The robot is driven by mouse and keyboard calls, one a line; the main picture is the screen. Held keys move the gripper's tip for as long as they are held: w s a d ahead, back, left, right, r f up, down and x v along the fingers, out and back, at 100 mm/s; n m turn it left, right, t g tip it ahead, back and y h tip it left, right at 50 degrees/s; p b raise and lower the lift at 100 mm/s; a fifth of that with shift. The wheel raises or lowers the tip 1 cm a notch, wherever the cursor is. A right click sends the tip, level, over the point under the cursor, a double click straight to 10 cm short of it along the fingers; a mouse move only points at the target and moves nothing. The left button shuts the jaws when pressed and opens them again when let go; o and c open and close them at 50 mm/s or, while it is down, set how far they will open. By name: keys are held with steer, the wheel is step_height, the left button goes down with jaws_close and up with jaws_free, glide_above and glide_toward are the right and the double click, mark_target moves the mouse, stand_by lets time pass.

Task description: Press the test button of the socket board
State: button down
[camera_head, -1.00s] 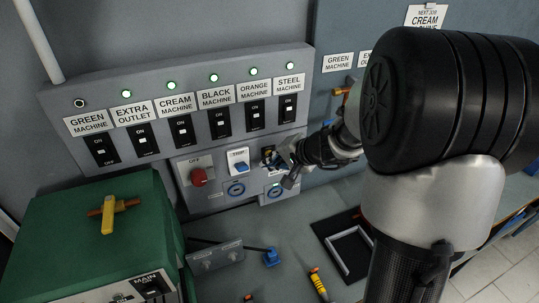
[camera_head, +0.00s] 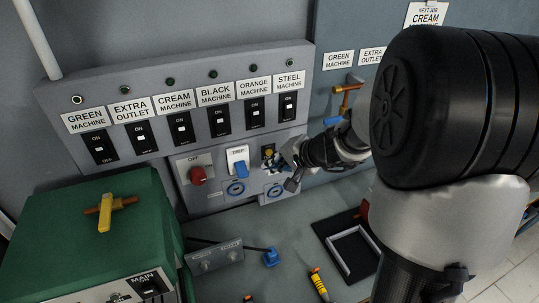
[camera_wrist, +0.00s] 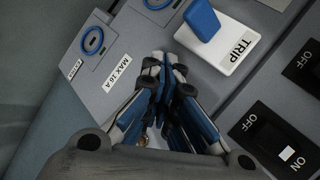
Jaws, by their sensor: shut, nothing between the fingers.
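The socket board (camera_head: 222,158) is a grey panel on the wall. The yellow test button (camera_head: 268,152) sits on a dark plate to the right of the trip switch. My gripper (camera_head: 279,161) is shut and empty just right of and below the button; I cannot tell whether it touches it. The trip switch has a blue lever (camera_head: 241,168) pointing down, with TRIP showing above it. In the wrist view, my shut fingers (camera_wrist: 165,62) are beside the white TRIP plate (camera_wrist: 224,47) with its blue lever (camera_wrist: 202,19). The button is not clearly visible there.
A red OFF knob (camera_head: 198,175) is left of the trip switch. Blue round sockets (camera_head: 235,188) lie below. A row of black switches (camera_head: 182,128) runs above, with unlit lamps. A green box (camera_head: 85,235) stands at the left; a black tray (camera_head: 322,232) lies on the bench.

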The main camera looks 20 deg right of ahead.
steer(key=shift+s, duration=0.1)
steer(key=s+b, duration=0.2)
steer(key=s, duration=0.2)
steer(key=shift+s, duration=0.4)
steer(key=shift+a, duration=0.1)
stand_by(0.6)
steer(key=s+a+r+n+g, duration=0.4)
steer(key=s+a+n, duration=0.3)
steer(key=s+a, duration=0.65)
steer(key=s+d+n+h, duration=0.3)
steer(key=s+d+n, duration=0.1)
steer(key=s, duration=0.6)
steer(key=shift+s+d+r+h, duration=0.15)
steer(key=shift+d+r+h, duration=0.05)
steer(key=shift+h, duration=0.2)
